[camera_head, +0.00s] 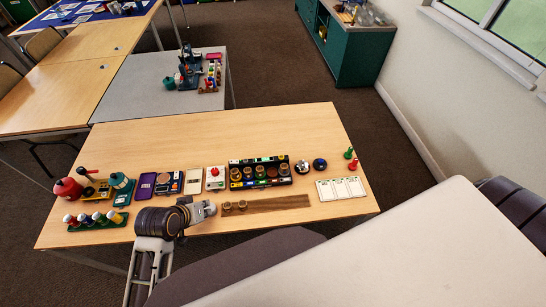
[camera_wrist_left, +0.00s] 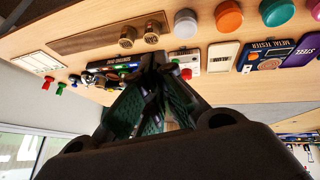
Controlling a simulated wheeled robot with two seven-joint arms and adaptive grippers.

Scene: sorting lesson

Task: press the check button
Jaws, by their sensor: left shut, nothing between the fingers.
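The check button is most likely the red knob on a small white box (camera_head: 214,182), between a pale flat card and a dark sorting unit on the front table. The red knob (camera_head: 214,171) faces up. In the left wrist view the box (camera_wrist_left: 184,58) shows just right of my fingertips, with the red knob (camera_wrist_left: 187,74) below its middle. My left gripper (camera_head: 211,208) is shut and empty, on the near side of the box. In the left wrist view its dark fingers (camera_wrist_left: 158,60) are together. Contact with the box cannot be told. My right gripper is not in view.
A dark sorting unit (camera_head: 233,162) with several cups stands right of the box. A long brown strip (camera_head: 275,203) with two small cylinders lies in front. A rack of capped bottles (camera_head: 97,225) is at the left. The back of the table is clear.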

